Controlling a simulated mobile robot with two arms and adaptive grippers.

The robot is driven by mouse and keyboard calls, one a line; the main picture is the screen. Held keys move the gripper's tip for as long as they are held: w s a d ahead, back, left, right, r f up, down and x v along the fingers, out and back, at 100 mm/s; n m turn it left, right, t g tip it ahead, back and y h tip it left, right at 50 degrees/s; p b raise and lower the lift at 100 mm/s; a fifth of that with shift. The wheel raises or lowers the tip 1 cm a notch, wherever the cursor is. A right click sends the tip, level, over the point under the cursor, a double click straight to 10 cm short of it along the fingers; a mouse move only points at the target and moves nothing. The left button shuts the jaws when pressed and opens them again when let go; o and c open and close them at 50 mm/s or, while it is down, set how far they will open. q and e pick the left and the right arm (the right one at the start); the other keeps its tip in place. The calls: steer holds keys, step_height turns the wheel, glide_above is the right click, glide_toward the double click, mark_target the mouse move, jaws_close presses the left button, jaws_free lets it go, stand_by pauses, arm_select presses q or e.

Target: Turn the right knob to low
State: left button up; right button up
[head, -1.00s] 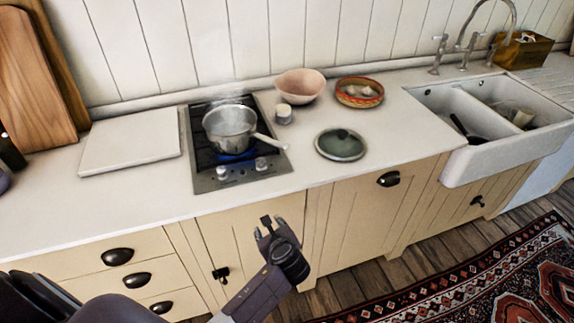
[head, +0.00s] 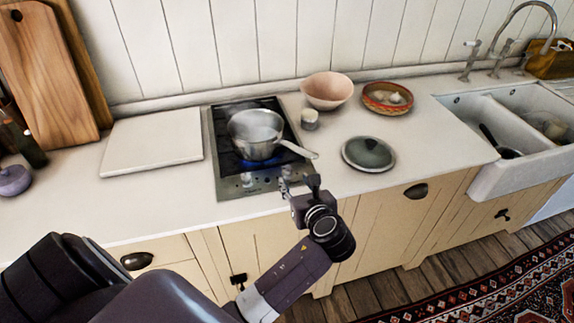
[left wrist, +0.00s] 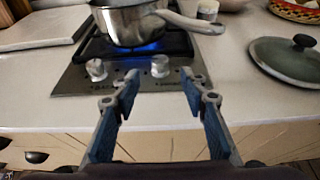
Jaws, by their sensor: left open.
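The hob (head: 230,188) has two silver knobs on its front strip. The right knob (left wrist: 160,66) shows in the left wrist view, just beyond and between my fingertips, apart from them. The left knob (left wrist: 96,69) stands to its left; in the head view the left knob (head: 246,180) is clear, while the right one is close behind my fingers. My left gripper (head: 299,186) is open and empty at the counter's front edge; it also shows in the left wrist view (left wrist: 159,86). My right gripper is out of view.
A steaming saucepan (head: 255,133) sits over a blue flame, its handle reaching right above the right knob area. A lid (head: 368,154), a small white cup (head: 309,118), a pink bowl (head: 327,90) and a patterned bowl (head: 387,97) stand to the right. A white board (head: 152,140) lies left.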

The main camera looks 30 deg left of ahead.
mark_target(288, 171)
arm_select(q)
steer(key=shift+w+a, duration=0.3)
steer(key=shift+w+a+f, duration=0.1)
steer(key=shift+w+a, duration=0.1)
steer(key=shift+a, duration=0.1)
steer(key=p+x, duration=0.1)
steer(key=x, duration=0.4)
steer(key=shift+w+a+f, duration=0.1)
steer(key=shift+w+a, duration=0.05)
steer(key=shift+w+a+f, duration=0.2)
steer(key=shift+a, duration=0.05)
steer(key=shift+c, duration=0.5)
steer(key=c, duration=0.5)
jaws_close()
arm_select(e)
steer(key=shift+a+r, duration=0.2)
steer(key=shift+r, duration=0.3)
